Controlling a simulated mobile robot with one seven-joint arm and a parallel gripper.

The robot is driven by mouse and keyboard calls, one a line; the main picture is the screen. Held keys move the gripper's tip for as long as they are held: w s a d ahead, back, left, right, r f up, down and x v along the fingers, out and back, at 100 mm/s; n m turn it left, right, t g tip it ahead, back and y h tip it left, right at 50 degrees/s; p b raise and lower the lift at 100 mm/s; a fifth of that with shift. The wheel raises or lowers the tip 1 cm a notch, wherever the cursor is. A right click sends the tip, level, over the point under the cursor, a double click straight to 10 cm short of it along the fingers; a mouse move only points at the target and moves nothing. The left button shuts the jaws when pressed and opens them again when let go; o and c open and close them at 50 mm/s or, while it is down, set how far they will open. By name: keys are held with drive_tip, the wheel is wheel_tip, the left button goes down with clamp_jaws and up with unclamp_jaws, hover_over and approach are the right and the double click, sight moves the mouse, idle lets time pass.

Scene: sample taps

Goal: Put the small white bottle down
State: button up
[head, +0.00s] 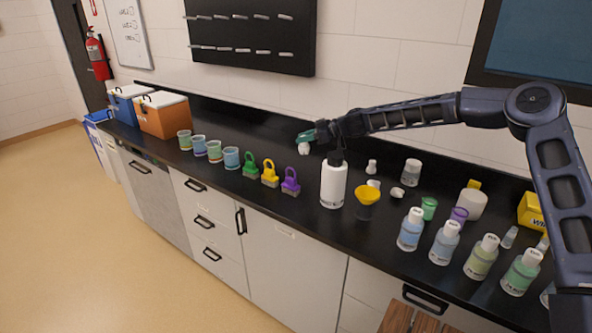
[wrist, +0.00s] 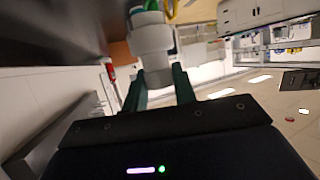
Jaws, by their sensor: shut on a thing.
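My gripper (head: 305,136) is shut on the small white bottle (head: 304,148) near the middle of the head view. The bottle shows just below the green fingers and appears to be above the black counter (head: 255,147). In the wrist view the white bottle (wrist: 152,45) sits between the two green fingers (wrist: 158,88) and is seen close up. The gap between the bottle and the counter is hard to judge.
A large white bottle (head: 333,184) stands to the right of my gripper. Purple (head: 290,182), yellow (head: 270,174) and green (head: 250,167) handled items stand in front. Cups line the left, before an orange cooler (head: 164,116). Several labelled bottles crowd the right.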

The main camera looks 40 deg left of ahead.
wheel_tip(320, 180, down, 15)
drive_tip(key=shift+f, duration=0.1)
idle(0.5)
drive_tip(key=o, duration=0.9)
drive_tip(key=shift+o, duration=0.2)
drive_tip(key=shift+d, duration=0.1)
drive_tip(key=v, duration=1.2)
